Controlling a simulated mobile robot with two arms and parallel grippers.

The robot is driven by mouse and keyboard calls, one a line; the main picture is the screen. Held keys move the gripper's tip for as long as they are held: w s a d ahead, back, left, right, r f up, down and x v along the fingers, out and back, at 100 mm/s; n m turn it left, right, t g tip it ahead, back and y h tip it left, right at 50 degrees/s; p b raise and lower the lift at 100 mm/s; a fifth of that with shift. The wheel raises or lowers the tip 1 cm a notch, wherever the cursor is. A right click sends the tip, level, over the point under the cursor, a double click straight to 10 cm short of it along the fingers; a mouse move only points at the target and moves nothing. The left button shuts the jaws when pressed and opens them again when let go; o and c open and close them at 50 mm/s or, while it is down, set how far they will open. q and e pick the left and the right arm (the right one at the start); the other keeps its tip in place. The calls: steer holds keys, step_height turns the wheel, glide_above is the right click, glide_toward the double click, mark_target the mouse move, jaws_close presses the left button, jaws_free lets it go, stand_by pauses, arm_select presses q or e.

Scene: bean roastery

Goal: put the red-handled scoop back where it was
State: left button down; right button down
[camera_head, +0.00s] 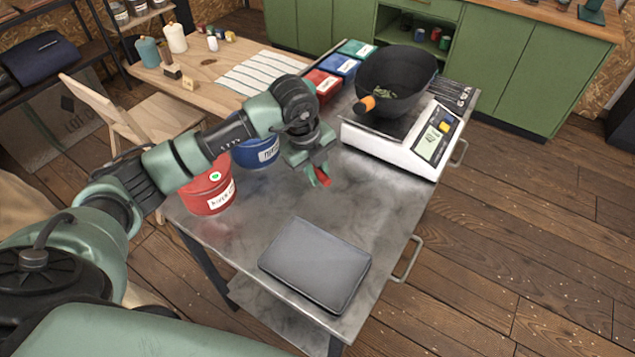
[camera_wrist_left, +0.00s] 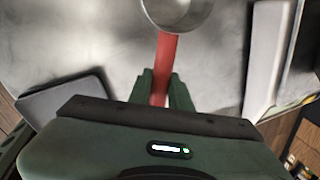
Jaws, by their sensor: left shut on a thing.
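The red-handled scoop shows in the left wrist view, with its red handle (camera_wrist_left: 166,62) and round metal bowl (camera_wrist_left: 184,10), cut off by the top edge. My left gripper (camera_wrist_left: 163,88) is shut on the handle. In the head view the left gripper (camera_head: 318,174) hangs over the metal table (camera_head: 365,205). A bit of the red handle (camera_head: 322,179) shows below its fingers, and the scoop's bowl is mostly hidden there. My right gripper is not in view.
A red tin (camera_head: 207,194) and a blue tin (camera_head: 257,153) stand left of the gripper. A white scale (camera_head: 385,145) bears a black pan (camera_head: 395,80). A dark flat slab (camera_head: 315,262) lies near the front. Small red, blue and green boxes line the back. The middle table is bare.

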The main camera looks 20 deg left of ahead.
arm_select(q)
steer(key=x, duration=0.3)
steer(key=s+p+x, duration=0.1)
steer(key=shift+w+a+f, duration=0.1)
steer(key=shift+a+f, duration=0.05)
steer(key=shift+f, duration=0.65)
steer(key=shift+f, duration=0.2)
steer(key=c, duration=1.3)
jaws_free()
steer(key=shift+r, duration=0.15)
